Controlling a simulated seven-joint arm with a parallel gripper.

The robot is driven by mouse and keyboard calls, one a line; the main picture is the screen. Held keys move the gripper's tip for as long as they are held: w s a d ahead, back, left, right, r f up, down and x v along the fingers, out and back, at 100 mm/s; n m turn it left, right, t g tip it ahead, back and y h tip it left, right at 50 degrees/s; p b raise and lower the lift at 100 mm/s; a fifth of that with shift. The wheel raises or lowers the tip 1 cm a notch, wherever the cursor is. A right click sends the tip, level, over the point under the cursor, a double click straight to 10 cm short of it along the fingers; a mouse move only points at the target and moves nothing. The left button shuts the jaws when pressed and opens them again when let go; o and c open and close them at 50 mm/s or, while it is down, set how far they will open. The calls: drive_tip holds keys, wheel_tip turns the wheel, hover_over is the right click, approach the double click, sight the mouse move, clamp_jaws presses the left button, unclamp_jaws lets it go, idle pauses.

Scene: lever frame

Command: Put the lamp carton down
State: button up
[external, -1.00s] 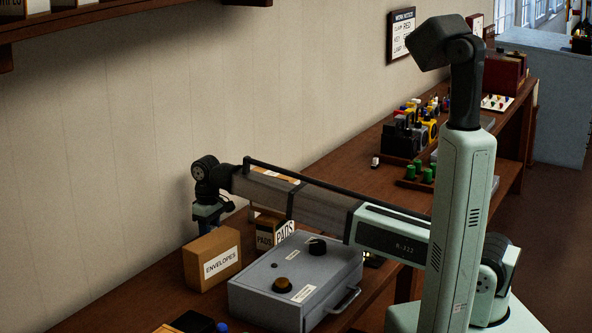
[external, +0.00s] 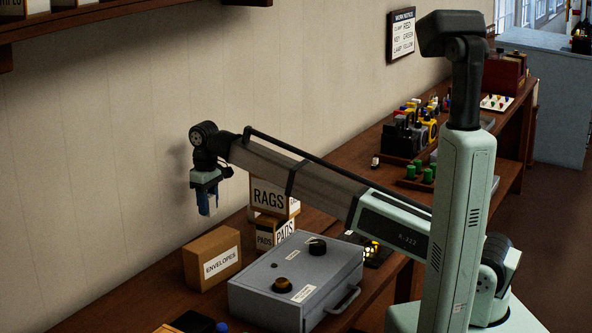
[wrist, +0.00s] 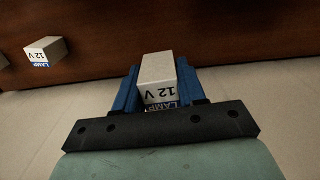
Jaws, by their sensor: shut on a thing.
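My gripper (external: 206,203) hangs in the air near the wall, above the back of the bench and behind the envelopes box. In the wrist view its blue fingers (wrist: 156,88) are shut on a lamp carton (wrist: 157,72), a small white box marked "12 V" with a blue "LAMP" band. The carton sits between the two fingers. In the external view I cannot make out the held carton. A second, matching lamp carton (wrist: 42,49) stands apart at the left of the wrist view.
The wall (external: 110,150) is close behind my gripper. A shelf (external: 120,22) is above.

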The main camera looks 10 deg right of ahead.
sight(210, 195)
wheel_tip(210, 195, up, 5)
drive_tip(key=shift+a+f, duration=0.1)
drive_tip(key=shift+w+d+r, duration=0.35)
drive_tip(key=shift+d, duration=0.15)
drive_tip(key=w+d+m, duration=0.2)
drive_tip(key=w+d, duration=0.5)
drive_tip(key=d, duration=0.7)
drive_tip(key=w+d+m, duration=0.3)
drive_tip(key=w+d, duration=0.3)
drive_tip(key=d, duration=0.9)
drive_tip(key=w+d+m, duration=0.2)
drive_tip(key=w+d, duration=0.5)
drive_tip(key=d, duration=0.7)
drive_tip(key=d+m, duration=0.3)
drive_tip(key=d, duration=1.4)
drive_tip(key=shift+s+d+f, duration=0.1)
drive_tip(key=shift+d+f, duration=0.05)
drive_tip(key=shift+f, duration=2.4)
drive_tip(key=shift+s+d+f, duration=0.1)
drive_tip(key=shift+d+f, duration=0.1)
drive_tip(key=shift+f, duration=2.3)
drive_tip(key=shift+s+d+f, duration=0.1)
drive_tip(key=shift+d+f, duration=0.05)
drive_tip(key=shift+f, duration=2.4)
drive_tip(key=shift+f, duration=0.15)
